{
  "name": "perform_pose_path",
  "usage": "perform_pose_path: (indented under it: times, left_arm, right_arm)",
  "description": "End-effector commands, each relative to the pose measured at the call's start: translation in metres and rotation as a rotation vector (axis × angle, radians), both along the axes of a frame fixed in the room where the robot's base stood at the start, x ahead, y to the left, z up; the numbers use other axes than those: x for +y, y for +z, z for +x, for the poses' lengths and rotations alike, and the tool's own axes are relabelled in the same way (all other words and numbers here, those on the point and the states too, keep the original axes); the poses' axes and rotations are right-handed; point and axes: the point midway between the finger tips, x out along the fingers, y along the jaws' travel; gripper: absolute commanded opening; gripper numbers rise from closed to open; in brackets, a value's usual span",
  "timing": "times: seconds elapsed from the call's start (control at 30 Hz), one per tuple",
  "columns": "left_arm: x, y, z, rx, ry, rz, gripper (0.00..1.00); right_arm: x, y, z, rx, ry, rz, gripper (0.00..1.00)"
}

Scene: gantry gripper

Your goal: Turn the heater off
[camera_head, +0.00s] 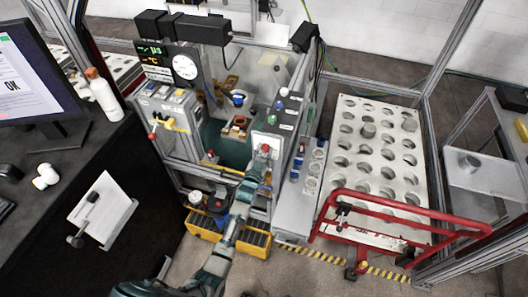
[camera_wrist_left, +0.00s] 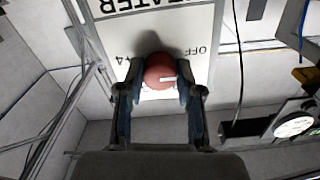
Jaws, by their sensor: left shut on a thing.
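The heater panel (camera_wrist_left: 200,30) is white, with an upside-down "HEATER" label in the left wrist view. Its round red knob (camera_wrist_left: 160,70) carries a white pointer mark towards the right side of the picture. The word "OFF" stands to the right of the knob, and a "4" to its left. My left gripper (camera_wrist_left: 160,80) is shut on the knob, one finger on each side. In the head view the red knob (camera_head: 265,148) shows on the white panel (camera_head: 272,142), with my left gripper (camera_head: 262,164) at it. My right gripper is not in view.
A red-railed cart with a perforated tray (camera_head: 342,158) stands to the right. A yellow-edged crate (camera_head: 256,250) sits low beside my left arm. A desk with a monitor (camera_head: 32,75) and white bottle (camera_head: 103,95) is at the left. A dial gauge (camera_head: 185,67) hangs above the machine.

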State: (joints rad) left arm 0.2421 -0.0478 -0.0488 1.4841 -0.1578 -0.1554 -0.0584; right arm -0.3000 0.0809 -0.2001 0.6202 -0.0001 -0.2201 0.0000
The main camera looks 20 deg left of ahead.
Motion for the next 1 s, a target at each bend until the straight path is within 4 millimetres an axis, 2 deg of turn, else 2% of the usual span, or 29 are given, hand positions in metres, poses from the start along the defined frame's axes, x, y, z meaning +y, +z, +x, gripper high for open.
perform_pose_path:
  times: [0.03, 0.17, 0.2, 0.3, 0.67, 0.77, 1.0]
  left_arm:
    - [-0.001, -0.008, -0.002, 0.016, -0.001, 0.001, 0.0]
    - [-0.001, -0.008, -0.002, 0.016, -0.001, 0.001, 0.0]
    - [-0.001, -0.008, -0.002, 0.016, -0.001, 0.001, 0.38]
    - [-0.001, -0.006, -0.001, 0.013, -0.001, 0.001, 0.6]
    - [0.0, -0.002, -0.005, 0.003, 0.0, 0.002, 0.6]
    - [0.001, -0.002, -0.018, 0.003, 0.0, 0.002, 0.6]
    - [0.002, -0.004, -0.071, 0.006, 0.0, 0.002, 0.6]
  right_arm:
    - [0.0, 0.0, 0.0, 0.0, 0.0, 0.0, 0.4]
    - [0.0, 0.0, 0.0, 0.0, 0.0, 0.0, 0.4]
    - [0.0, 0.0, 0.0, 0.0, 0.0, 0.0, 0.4]
    - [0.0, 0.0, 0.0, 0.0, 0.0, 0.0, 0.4]
    - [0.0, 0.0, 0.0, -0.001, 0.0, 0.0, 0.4]
    - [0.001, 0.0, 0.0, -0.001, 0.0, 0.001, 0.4]
    - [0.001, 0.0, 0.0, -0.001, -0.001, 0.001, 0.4]
